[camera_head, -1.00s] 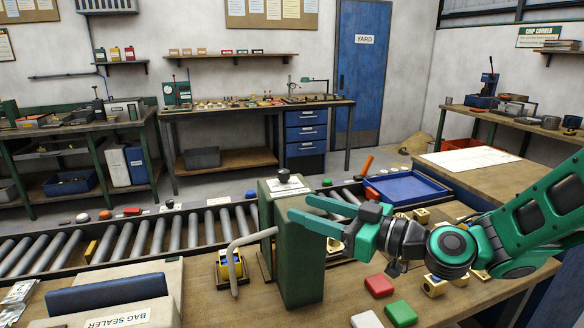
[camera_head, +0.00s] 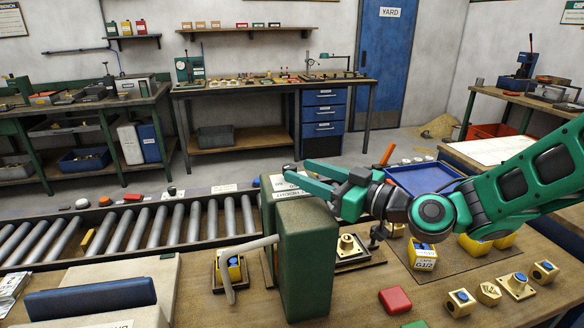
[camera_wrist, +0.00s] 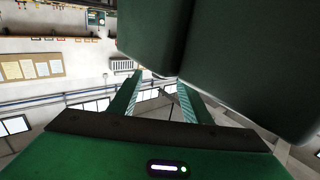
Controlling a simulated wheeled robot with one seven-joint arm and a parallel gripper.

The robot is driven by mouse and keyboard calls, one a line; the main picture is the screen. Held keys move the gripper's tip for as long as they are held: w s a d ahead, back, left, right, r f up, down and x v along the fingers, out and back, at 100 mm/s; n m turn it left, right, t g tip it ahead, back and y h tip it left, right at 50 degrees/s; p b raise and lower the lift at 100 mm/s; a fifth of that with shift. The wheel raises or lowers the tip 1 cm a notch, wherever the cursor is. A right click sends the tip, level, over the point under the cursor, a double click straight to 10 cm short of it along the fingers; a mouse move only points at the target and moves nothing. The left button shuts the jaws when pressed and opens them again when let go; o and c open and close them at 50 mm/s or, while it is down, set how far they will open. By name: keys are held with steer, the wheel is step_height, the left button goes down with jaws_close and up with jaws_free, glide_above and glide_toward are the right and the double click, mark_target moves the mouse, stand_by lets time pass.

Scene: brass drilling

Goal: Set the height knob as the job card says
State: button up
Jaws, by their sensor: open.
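A green press-like machine (camera_head: 308,262) with a grey bent lever (camera_head: 250,246) stands on the near bench. Contact cannot be told. In the wrist view, the two fingers (camera_wrist: 160,82) are apart beside large dark green machine surfaces (camera_wrist: 240,60). I cannot make out a readable job card.
A roller conveyor (camera_head: 150,226) runs behind the near bench. Yellow and brass blocks (camera_head: 422,255), a red block (camera_head: 395,300) and a blue tray (camera_head: 425,178) lie to the right. A yellow-and-blue piece (camera_head: 235,266) sits under the lever. A bag sealer (camera_head: 90,297) is at front left.

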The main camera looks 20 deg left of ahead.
mark_target(296, 169)
steer(key=shift+x, duration=2.4)
steer(key=c, duration=1)
